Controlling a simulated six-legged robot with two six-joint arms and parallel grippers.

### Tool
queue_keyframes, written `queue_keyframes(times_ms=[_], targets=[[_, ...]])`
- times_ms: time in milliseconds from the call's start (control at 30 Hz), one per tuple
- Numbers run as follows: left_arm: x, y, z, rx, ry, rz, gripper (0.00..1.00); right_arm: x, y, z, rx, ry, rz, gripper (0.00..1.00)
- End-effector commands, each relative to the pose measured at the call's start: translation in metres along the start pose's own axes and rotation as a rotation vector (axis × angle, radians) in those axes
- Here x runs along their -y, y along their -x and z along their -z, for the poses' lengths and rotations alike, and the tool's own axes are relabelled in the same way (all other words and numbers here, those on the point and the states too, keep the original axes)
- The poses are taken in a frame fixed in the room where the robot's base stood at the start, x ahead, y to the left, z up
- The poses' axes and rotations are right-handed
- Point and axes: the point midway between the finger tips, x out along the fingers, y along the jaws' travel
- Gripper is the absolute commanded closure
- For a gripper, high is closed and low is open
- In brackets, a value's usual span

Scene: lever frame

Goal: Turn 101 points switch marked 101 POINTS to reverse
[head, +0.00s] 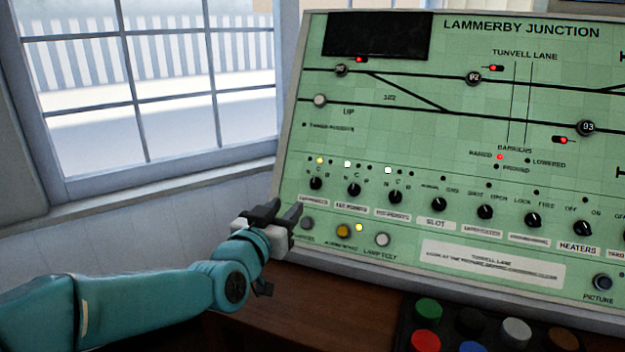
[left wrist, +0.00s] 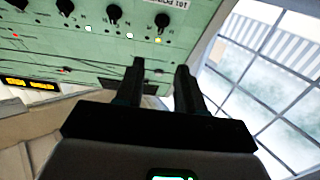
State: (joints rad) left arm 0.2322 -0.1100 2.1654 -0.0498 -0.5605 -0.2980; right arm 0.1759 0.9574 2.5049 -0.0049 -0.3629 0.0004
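The 101 points switch (head: 316,183) is the leftmost black knob in the row on the green panel, with N, C and R marks above it. A yellow lamp (head: 319,160) is lit above the knob; the knob's exact pointer position is too small to tell. In the left wrist view the knob (left wrist: 162,20) shows upside down beside its 101 label. My left gripper (head: 285,212) is in front of the panel, below and left of the knob. Its two fingers (left wrist: 160,76) are apart with nothing between them, short of the knob. My right gripper is not in view.
More knobs (head: 354,190) continue to the right in the same row. Push buttons (head: 343,231) sit below, close to my left gripper. A dark box with coloured buttons (head: 426,311) stands on the wooden desk. A window (head: 150,75) is at the left.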

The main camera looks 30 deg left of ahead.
Motion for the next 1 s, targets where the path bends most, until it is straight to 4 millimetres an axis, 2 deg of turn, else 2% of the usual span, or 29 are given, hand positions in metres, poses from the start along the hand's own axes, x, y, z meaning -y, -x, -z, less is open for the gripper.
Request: queue_keyframes(times_ms=[400, 533, 733, 1000], targets=[[0.0, -0.097, -0.001, 0.001, 0.0, -0.001, 0.62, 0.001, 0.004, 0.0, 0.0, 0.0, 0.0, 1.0], [0.0, -0.122, -0.001, 0.001, -0.001, -0.001, 0.62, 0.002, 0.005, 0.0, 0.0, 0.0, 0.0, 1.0], [0.001, -0.142, -0.001, 0.001, 0.0, -0.001, 0.62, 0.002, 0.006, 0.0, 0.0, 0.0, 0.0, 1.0], [0.001, -0.146, -0.001, 0.001, 0.0, -0.001, 0.62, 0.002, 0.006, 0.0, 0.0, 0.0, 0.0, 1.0]])
